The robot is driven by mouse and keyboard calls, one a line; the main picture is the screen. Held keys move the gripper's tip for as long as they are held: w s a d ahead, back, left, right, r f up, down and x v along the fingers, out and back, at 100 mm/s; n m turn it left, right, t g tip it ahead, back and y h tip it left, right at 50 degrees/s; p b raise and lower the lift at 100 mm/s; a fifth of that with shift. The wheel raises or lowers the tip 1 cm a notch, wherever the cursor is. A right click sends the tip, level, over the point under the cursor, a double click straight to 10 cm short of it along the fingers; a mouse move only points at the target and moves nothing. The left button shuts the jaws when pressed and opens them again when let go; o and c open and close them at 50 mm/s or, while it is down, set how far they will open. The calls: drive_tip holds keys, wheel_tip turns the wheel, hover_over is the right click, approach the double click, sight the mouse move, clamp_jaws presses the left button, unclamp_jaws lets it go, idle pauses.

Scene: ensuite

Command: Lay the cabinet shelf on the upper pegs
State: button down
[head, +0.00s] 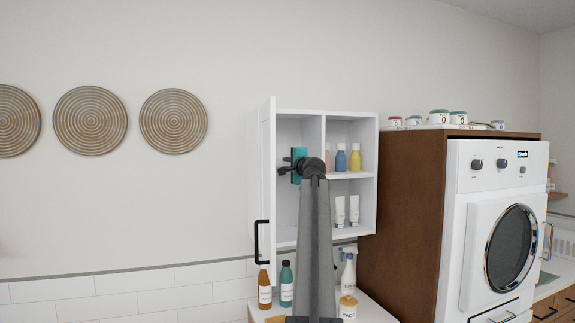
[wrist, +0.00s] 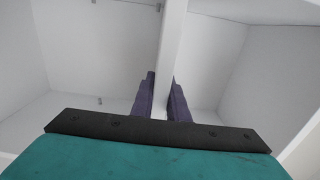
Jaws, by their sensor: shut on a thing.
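The cabinet shelf (wrist: 172,40) is a plain white board, seen edge-on in the wrist view between my fingers. My gripper (wrist: 161,80) is shut on its near edge. In the head view my gripper (head: 298,166), with its teal body, is turned on its side at the cabinet's left compartment. The shelf is not clearly visible there, behind my arm and gripper. The white wall cabinet (head: 350,115) has its left compartment open. Small pegs show on the inner walls in the wrist view, one peg (wrist: 100,100) at left. I cannot tell whether the shelf touches any peg.
The cabinet door (head: 267,170) stands open at left. The right compartment holds bottles (head: 340,158) and white tubes (head: 347,210) on separate levels. More bottles (head: 287,285) and a spray bottle (head: 348,270) stand below. A brown enclosure (head: 395,200) with a white washer stands at right.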

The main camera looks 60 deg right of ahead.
drive_tip(key=shift+f, duration=0.3)
drive_tip(key=c, duration=1.6)
unclamp_jaws()
drive_tip(key=shift+c, duration=0.2)
drive_tip(key=shift+f, duration=0.15)
drive_tip(key=shift+s, duration=0.1)
drive_tip(key=b+v, duration=0.3)
drive_tip(key=v, duration=1)
drive_tip(key=shift+s+a+b, duration=0.25)
drive_tip(key=shift+s+b, duration=0.05)
drive_tip(key=shift+b, duration=0.05)
